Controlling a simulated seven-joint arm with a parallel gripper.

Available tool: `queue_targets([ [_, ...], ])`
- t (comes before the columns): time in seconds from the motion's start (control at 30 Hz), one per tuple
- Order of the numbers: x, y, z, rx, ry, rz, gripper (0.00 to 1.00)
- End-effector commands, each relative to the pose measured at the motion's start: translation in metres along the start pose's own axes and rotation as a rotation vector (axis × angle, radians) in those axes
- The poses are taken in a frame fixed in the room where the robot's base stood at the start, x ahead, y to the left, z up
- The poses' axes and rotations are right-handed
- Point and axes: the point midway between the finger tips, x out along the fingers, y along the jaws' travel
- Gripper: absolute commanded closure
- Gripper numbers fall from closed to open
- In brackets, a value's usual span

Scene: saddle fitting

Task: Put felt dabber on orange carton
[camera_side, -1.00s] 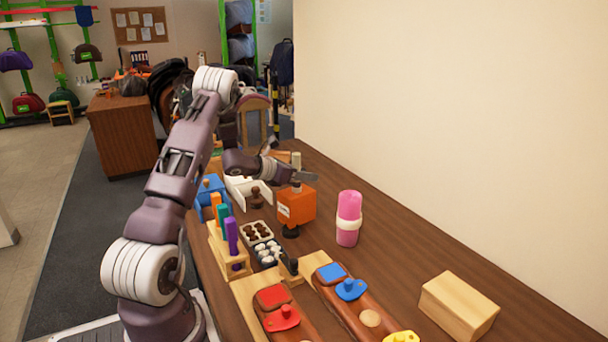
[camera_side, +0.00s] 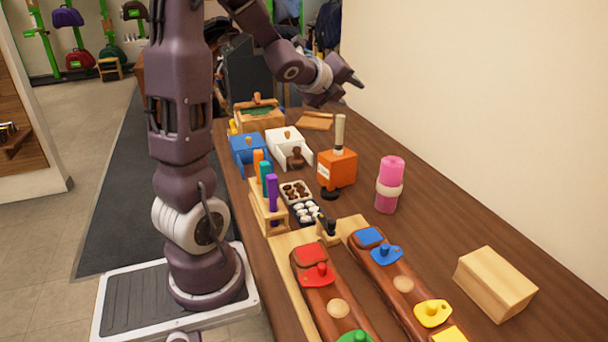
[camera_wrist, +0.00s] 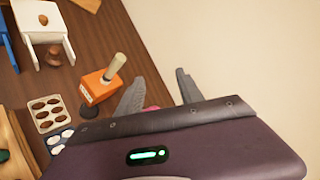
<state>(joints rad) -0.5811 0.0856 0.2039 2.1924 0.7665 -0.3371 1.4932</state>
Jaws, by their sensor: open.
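The orange carton (camera_side: 337,170) stands on the wooden table, with a white label on its side. The felt dabber (camera_side: 339,135), with a pale cylindrical handle, stands about upright on the carton's top. In the wrist view the dabber (camera_wrist: 116,64) rests on the carton (camera_wrist: 95,86), left of my fingers. My gripper (camera_side: 352,80) is open and empty, above and behind the carton, apart from the dabber. Its two fingers also show in the wrist view (camera_wrist: 158,92).
A pink roll with a pale band (camera_side: 389,185) stands right of the carton. A dark round-based object (camera_side: 330,193) is by its near foot. White (camera_side: 287,146) and blue (camera_side: 247,150) boxes, a marker rack (camera_side: 270,215) and small trays lie left. The table's right side has free room.

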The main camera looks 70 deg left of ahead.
Motion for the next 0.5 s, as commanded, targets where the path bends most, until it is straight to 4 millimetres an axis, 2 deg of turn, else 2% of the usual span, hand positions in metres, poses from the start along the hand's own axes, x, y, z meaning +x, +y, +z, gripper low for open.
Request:
queue_targets([
  [0.03, -0.041, -0.019, -0.029, -0.284, 0.014, 0.039, 0.56],
  [0.07, -0.068, -0.020, -0.050, -0.484, 0.030, 0.088, 0.56],
  [0.1, -0.106, -0.016, -0.080, -0.745, 0.056, 0.168, 0.56],
  [0.2, -0.193, 0.015, -0.147, -1.234, 0.101, 0.414, 0.56],
  [0.3, -0.256, 0.048, -0.188, -1.499, 0.098, 0.636, 0.56],
  [0.4, -0.292, 0.069, -0.207, -1.618, 0.074, 0.773, 0.56],
  [0.5, -0.304, 0.077, -0.213, -1.656, 0.057, 0.823, 0.56],
])
